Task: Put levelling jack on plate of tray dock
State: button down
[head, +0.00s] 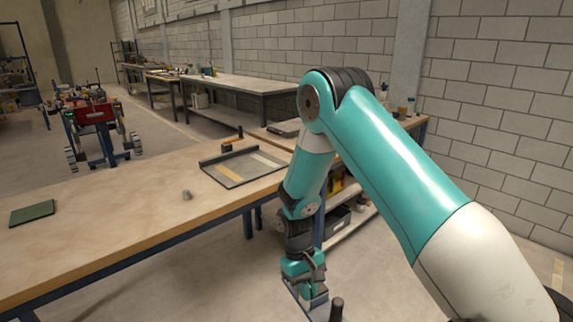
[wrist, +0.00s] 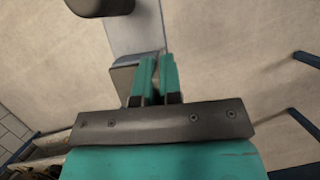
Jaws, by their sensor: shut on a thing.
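My gripper (head: 312,284) hangs low, beyond the bench's front edge. In the wrist view its teal fingers (wrist: 158,68) are nearly together, shut on a narrow part that they mostly hide. A grey block (wrist: 123,78) shows against the left finger; I take it to be the levelling jack, and it also shows below my gripper in the head view (head: 319,300). A grey-blue strip (wrist: 136,30) lies beyond the fingers, perhaps the plate of the tray dock. A dark rounded post (head: 336,309) stands beside it and shows at the top of the wrist view (wrist: 100,5). Contact with the plate cannot be told.
A lower shelf with bins (head: 337,222) stands behind my arm. Bare floor (head: 385,270) lies right of my gripper.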

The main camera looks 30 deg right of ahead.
aim_at(245, 165)
jog(key=z, duration=1.25)
jog(key=i, duration=1.25)
jog(key=u, duration=1.25)
